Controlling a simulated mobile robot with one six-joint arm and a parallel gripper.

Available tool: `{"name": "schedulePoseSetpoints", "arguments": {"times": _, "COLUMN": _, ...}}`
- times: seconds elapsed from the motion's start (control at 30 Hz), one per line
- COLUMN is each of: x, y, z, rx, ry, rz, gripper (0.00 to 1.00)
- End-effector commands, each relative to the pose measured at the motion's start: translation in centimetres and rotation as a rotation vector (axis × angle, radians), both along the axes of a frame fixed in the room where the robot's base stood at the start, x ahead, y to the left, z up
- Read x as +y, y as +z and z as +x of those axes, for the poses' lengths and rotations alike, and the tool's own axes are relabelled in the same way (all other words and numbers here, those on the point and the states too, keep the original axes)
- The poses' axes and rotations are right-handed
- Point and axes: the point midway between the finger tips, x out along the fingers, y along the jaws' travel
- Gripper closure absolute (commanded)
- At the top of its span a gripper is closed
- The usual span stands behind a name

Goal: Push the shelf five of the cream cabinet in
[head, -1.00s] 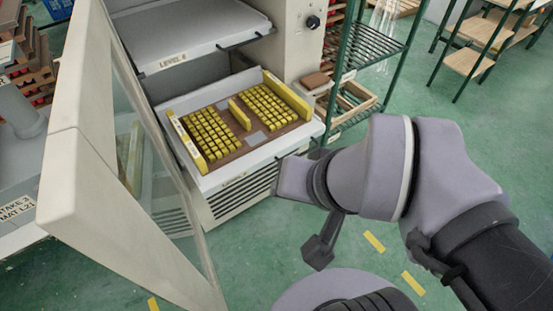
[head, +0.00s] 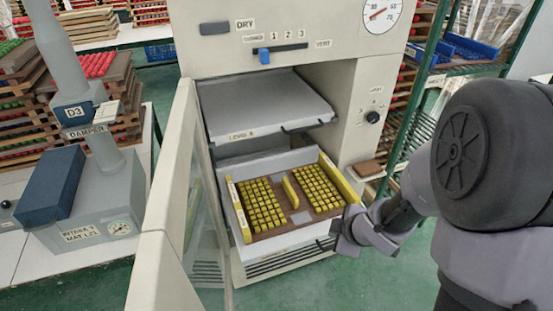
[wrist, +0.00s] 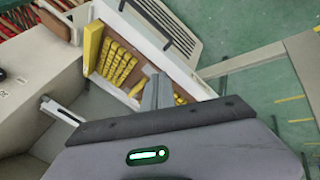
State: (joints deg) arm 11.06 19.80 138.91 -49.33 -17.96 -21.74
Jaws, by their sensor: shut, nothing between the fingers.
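The cream cabinet (head: 345,115) stands open, with its glazed door (head: 160,200) swung out to the left. A lower pulled-out shelf (head: 318,238) sticks out of the front and carries a brown tray (head: 290,221) of small yellow blocks. Its own label is not readable. An upper shelf (head: 265,105) with a level label also sticks out a little. My gripper (head: 345,238) is shut and empty at the lower shelf's front right corner; contact is unclear. In the wrist view its fingers (wrist: 157,92) overlap the tray (wrist: 120,85), near the white shelf front (wrist: 165,48).
A grey machine (head: 85,210) stands on a table at left. A green rack (head: 425,90) with trays and blue bins stands right of the cabinet. Vent slats (head: 285,260) lie below the lower shelf. The green floor in front is clear.

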Motion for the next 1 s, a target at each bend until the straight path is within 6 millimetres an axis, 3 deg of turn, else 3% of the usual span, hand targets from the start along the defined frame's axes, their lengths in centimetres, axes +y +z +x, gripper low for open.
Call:
{"name": "schedulePoseSetpoints", "arguments": {"times": 0.1, "x": 4.4, "y": -4.4, "z": -2.3, "rx": 0.031, "ry": 0.358, "rz": 0.073, "gripper": 1.00}}
{"name": "schedulePoseSetpoints", "arguments": {"times": 0.2, "x": 6.8, "y": -6.3, "z": -4.2, "rx": 0.026, "ry": 0.522, "rz": 0.137, "gripper": 1.00}}
{"name": "schedulePoseSetpoints", "arguments": {"times": 0.3, "x": 7.8, "y": -7.2, "z": -4.7, "rx": 0.020, "ry": 0.575, "rz": 0.162, "gripper": 1.00}}
{"name": "schedulePoseSetpoints", "arguments": {"times": 0.8, "x": 12.9, "y": -15.5, "z": -1.5, "rx": 0.021, "ry": 0.573, "rz": 0.161, "gripper": 1.00}}
{"name": "schedulePoseSetpoints", "arguments": {"times": 1.0, "x": 13.6, "y": -14.8, "z": 1.5, "rx": 0.018, "ry": 0.570, "rz": 0.160, "gripper": 1.00}}
